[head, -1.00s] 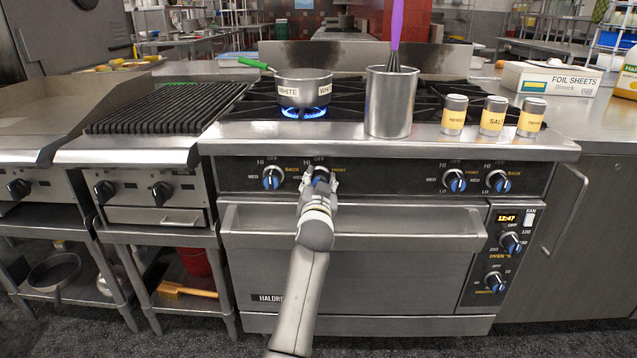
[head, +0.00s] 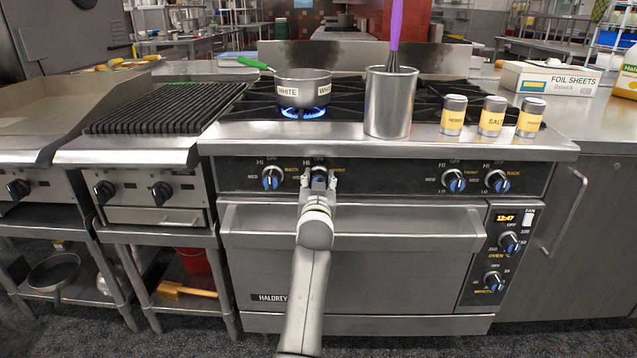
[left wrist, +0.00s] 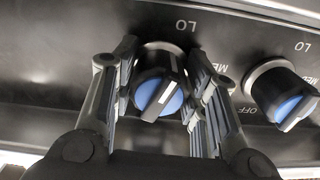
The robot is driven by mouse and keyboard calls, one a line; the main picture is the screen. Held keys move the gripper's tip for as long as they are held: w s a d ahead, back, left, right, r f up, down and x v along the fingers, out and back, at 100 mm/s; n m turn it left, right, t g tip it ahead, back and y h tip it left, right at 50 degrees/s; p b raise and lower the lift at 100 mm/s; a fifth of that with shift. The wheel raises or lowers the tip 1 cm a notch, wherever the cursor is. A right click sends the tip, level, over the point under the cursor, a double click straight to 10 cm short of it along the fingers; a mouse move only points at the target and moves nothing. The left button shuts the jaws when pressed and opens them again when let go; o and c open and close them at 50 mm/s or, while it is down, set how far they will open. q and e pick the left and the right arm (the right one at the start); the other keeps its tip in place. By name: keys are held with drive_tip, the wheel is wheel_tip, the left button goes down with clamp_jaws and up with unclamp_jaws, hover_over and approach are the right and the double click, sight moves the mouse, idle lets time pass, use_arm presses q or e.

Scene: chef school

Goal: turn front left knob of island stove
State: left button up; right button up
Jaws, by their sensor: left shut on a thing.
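The stove (head: 360,270) has a dark control panel with two knobs on the left and two on the right. The left pair's FRONT knob (head: 319,172) is mostly covered by my left gripper (head: 318,182). In the left wrist view this knob (left wrist: 160,90) has a black rim, a blue face and a white pointer. My left gripper (left wrist: 163,62) has one finger on each side of it and is shut on it. The neighbouring BACK knob (head: 272,178) is free; it also shows in the left wrist view (left wrist: 282,93). My right gripper is not in view.
A pot with a green handle (head: 303,88) sits over a blue flame (head: 302,112). A steel container (head: 390,105) with a purple-handled whisk and several shakers (head: 491,117) stand along the stove's front edge. The oven handle (head: 390,243) runs below the panel.

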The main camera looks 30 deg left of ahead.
use_arm(q)
drive_tip(key=o, duration=1)
drive_tip(key=shift+f, duration=0.15)
drive_tip(key=shift+c, duration=0.2)
drive_tip(key=shift+o, duration=0.2)
